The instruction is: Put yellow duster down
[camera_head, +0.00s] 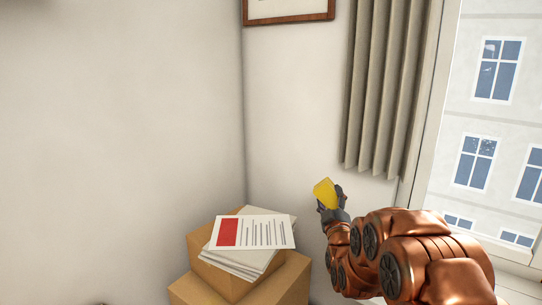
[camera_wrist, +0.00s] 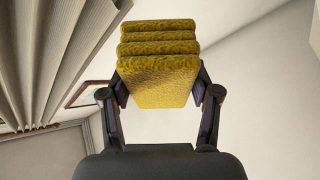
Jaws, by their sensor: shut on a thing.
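The yellow duster (camera_head: 324,193) is a folded, fuzzy yellow cloth at the end of my arm in the head view. In the wrist view the duster (camera_wrist: 158,75) shows its stacked folds, with one finger pressed on each side. My gripper (camera_head: 331,200) is shut on it and holds it up in the air, to the right of the boxes and below the curtain's hem. The wrist view also shows my gripper (camera_wrist: 158,92) around the cloth. Nothing is seen touching the duster from below.
Cardboard boxes (camera_head: 283,285) are stacked in the corner, with papers (camera_head: 252,232) on top, one marked red. A beige curtain (camera_head: 383,90) hangs beside the window (camera_head: 490,150) at right. A framed picture (camera_head: 288,10) is on the wall. The left wall is bare.

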